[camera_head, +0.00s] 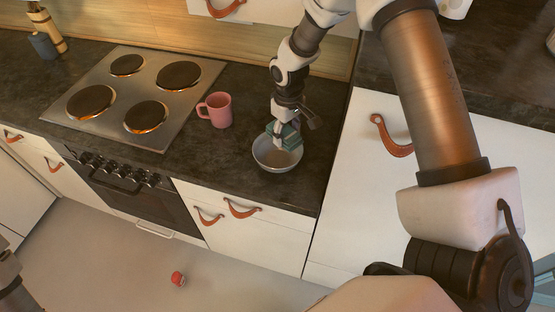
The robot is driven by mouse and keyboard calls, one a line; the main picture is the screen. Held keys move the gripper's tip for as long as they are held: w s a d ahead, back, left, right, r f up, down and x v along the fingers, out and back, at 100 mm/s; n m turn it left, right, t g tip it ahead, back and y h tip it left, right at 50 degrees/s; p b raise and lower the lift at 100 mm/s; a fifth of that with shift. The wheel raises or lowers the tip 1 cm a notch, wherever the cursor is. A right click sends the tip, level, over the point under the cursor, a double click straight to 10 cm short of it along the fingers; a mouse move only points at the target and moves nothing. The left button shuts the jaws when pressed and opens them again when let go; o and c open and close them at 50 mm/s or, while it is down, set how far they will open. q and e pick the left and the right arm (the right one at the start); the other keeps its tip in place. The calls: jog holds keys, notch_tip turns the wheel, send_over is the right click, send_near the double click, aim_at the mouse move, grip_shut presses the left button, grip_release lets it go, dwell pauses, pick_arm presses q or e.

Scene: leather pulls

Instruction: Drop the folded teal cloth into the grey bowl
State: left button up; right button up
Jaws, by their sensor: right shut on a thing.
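The grey bowl (276,163) stands on the dark counter, right of the stove. My right gripper (284,138) points down over the bowl's far right side. It is shut on the folded teal cloth (288,132), which is partly hidden by the fingers. The cloth is at or just above the bowl's rim; I cannot tell whether it touches the bowl. At the lower left edge a dark part of my left arm shows, but its gripper is not in view.
A pink mug (215,110) stands left of the bowl, beside the stove (135,95) with several burners. A dark cup (43,45) is at the far left. A small red object (178,279) lies on the floor. Bare counter lies in front of the mug.

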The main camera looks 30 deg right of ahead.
jog(key=shift+w, duration=0.15)
jog(key=shift+a+r, duration=0.1)
jog(key=shift+r, duration=0.05)
jog(key=o, duration=1.4)
jog(key=shift+s+a+r, duration=0.1)
jog(key=shift+s+r, duration=0.1)
jog(key=shift+s, duration=0.25)
jog(key=shift+c, duration=0.2)
jog(key=shift+o, duration=0.7)
jog(key=shift+s+a+r, duration=0.1)
jog(key=shift+s, duration=0.05)
jog(key=shift+w+f, duration=0.25)
jog(key=shift+w, duration=0.05)
jog(key=shift+w+d+r, duration=0.1)
jog(key=shift+d+r, duration=0.05)
jog(key=shift+d, duration=0.05)
pick_arm(q)
jog(key=shift+s+a+r, duration=0.1)
jog(key=shift+s, duration=0.15)
pick_arm(e)
notch_tip(320, 180, up, 12)
jog(key=shift+s, duration=0.2)
jog(key=shift+a, duration=0.1)
